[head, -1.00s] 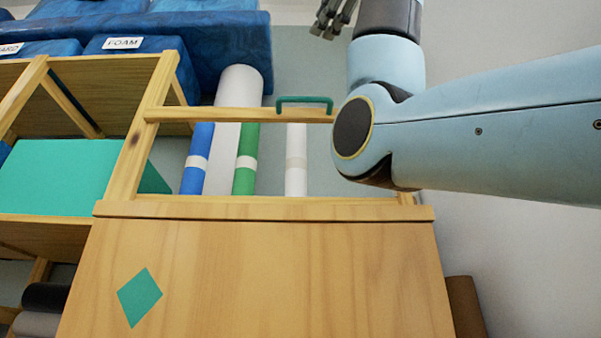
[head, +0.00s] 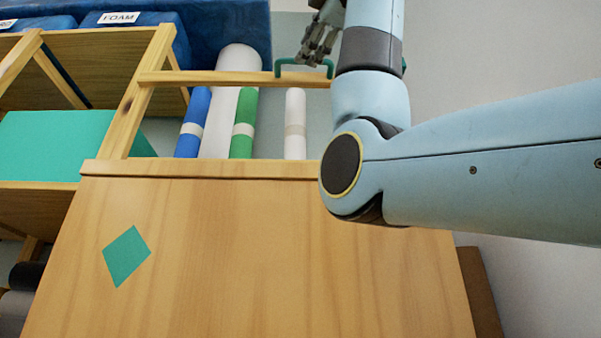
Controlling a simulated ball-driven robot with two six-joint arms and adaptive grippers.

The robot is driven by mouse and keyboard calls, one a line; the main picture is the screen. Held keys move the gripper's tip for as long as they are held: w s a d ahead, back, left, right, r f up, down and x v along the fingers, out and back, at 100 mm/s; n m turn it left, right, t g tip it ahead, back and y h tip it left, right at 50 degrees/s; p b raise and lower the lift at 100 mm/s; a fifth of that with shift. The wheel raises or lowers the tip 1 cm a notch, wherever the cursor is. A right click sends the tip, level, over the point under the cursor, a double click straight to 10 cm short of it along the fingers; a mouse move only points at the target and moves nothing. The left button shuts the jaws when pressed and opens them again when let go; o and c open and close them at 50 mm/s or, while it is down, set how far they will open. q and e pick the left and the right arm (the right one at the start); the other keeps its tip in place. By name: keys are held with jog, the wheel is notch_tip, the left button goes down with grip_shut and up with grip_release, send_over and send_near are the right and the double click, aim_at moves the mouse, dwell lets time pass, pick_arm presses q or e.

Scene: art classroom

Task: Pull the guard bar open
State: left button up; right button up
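The guard bar (head: 225,78) is a pale wooden rail across the front of the bin of rolls, at the top middle of the head view. A green handle (head: 288,61) stands up from its right part. My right gripper (head: 312,52) is at the handle, with its grey fingers overlapping it in the picture. I cannot tell whether the fingers touch the handle or how far they are spread. My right forearm hides the right end of the bar. My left gripper is out of view.
Behind the bar stand a blue roll (head: 192,125), a green roll (head: 243,125) and white rolls (head: 295,125). Below is a wooden front panel (head: 260,255) with a green diamond (head: 127,256). Shelves with a teal box (head: 60,145) are at left. A bare wall is at right.

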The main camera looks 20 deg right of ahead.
jog(key=p+x, duration=0.1)
jog(key=x, duration=0.3)
jog(key=shift+w+d+p, duration=0.1)
jog(key=shift+w+p, duration=0.2)
jog(key=shift+w, duration=0.05)
grip_shut()
